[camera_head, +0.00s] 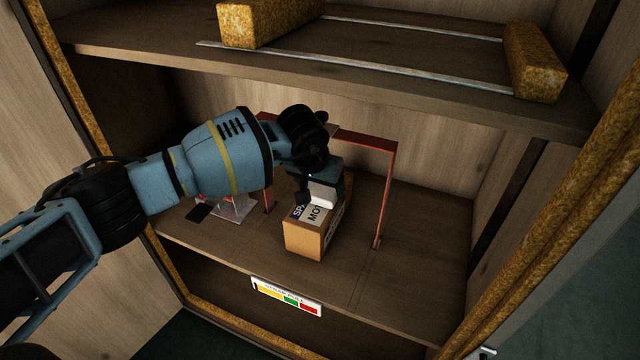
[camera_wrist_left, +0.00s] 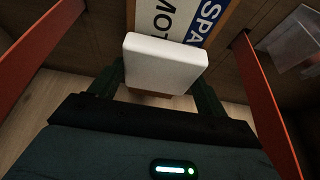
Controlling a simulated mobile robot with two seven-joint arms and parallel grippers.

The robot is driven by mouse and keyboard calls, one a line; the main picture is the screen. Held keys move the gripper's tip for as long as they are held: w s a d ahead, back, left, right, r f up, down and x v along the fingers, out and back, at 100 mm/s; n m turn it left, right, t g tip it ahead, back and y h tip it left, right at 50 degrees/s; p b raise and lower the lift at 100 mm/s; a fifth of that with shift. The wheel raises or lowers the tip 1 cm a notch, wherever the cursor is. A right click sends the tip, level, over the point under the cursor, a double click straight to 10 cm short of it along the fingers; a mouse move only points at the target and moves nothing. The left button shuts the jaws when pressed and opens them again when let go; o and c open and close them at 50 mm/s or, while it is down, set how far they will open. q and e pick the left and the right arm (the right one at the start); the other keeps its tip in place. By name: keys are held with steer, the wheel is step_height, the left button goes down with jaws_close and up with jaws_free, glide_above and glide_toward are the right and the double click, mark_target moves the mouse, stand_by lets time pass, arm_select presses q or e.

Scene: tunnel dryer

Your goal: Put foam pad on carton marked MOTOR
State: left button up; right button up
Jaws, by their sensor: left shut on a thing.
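The foam pad (camera_head: 322,195) is a small white block held between the fingers of my left gripper (camera_head: 318,187). In the left wrist view the pad (camera_wrist_left: 165,62) is gripped between the two dark fingers (camera_wrist_left: 165,85). The carton marked MOTOR (camera_head: 304,238) is a brown box on the middle shelf, with a white and blue label reading "SPA" and "MOT", partly hidden by the gripper. The carton (camera_wrist_left: 178,20) also shows behind the pad in the left wrist view. The pad is over the carton's top; whether they touch I cannot tell. My right gripper is not in view.
A red-orange frame (camera_head: 388,190) arches over the carton and my left gripper reaches into it. A clear bag-like item (camera_head: 236,207) lies left of the carton. The upper shelf (camera_head: 400,85) hangs above. Shelf space to the right is clear.

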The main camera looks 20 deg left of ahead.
arm_select(q)
steer(key=o, duration=1)
steer(key=shift+f, duration=0.1)
steer(key=shift+o, duration=0.2)
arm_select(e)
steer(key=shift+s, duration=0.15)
arm_select(q)
steer(key=shift+r, duration=0.35)
steer(key=shift+s+a+r+p, duration=0.1)
steer(key=shift+s+r+p, duration=0.2)
steer(key=shift+s+p, duration=0.25)
steer(key=shift+s+r+p, duration=0.25)
steer(key=shift+s+p, duration=0.1)
steer(key=shift+s, duration=0.35)
steer(key=s+p, duration=0.2)
steer(key=s, duration=0.6)
steer(key=shift+s+a+f, duration=0.1)
steer(key=shift+s, duration=0.25)
steer(key=shift+s+p, duration=0.35)
steer(key=shift+s, duration=0.3)
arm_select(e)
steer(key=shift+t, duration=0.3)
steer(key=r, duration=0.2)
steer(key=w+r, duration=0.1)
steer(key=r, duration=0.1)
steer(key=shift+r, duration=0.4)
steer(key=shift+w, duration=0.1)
